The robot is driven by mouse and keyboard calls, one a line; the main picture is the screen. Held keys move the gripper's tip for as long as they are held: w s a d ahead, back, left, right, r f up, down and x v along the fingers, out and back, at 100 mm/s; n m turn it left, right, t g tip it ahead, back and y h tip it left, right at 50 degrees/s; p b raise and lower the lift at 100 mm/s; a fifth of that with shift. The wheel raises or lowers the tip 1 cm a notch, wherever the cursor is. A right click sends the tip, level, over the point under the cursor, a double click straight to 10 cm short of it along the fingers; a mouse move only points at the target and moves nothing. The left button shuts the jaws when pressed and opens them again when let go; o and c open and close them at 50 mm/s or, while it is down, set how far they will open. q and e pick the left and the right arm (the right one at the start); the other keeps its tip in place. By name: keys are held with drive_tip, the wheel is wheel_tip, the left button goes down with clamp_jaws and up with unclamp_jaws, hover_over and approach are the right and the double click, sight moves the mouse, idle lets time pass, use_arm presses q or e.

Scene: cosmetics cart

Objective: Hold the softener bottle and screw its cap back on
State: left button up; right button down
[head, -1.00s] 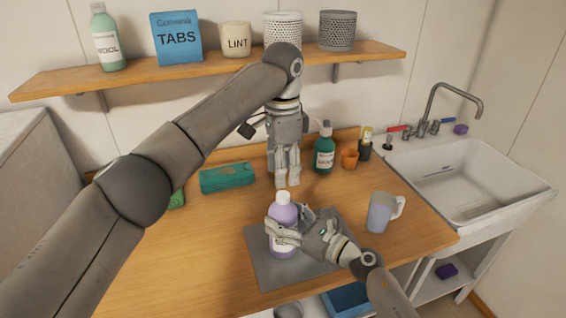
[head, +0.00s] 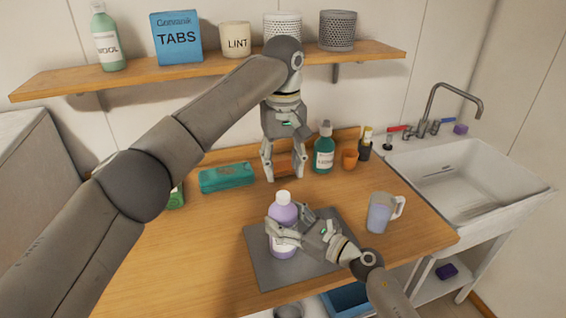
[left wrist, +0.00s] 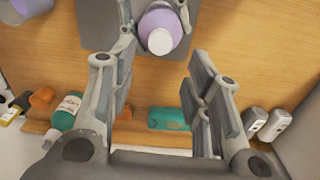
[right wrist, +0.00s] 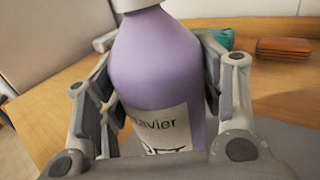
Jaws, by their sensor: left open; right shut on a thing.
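The purple softener bottle (head: 284,213) stands upright on the grey mat (head: 318,268), its label facing my right wrist camera. A white cap (head: 283,197) sits on its neck; how tight it is cannot be told. My right gripper (right wrist: 160,60) is shut around the bottle's body (right wrist: 155,75), one finger on each side. My left gripper (head: 283,178) points down behind and above the bottle, fingers apart and empty. In the left wrist view, the cap (left wrist: 160,41) shows beyond the open fingers, apparently touching neither.
A teal packet (head: 227,177), an orange block (head: 290,164), a green pump bottle (head: 324,155) and an orange cup (head: 350,159) stand at the back. A mug (head: 381,213) is right of the mat, near the sink (head: 462,182). The shelf (head: 215,70) is above.

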sight(283, 194)
use_arm(q)
drive_tip(key=shift+n, duration=0.4)
drive_tip(key=shift+f, duration=4)
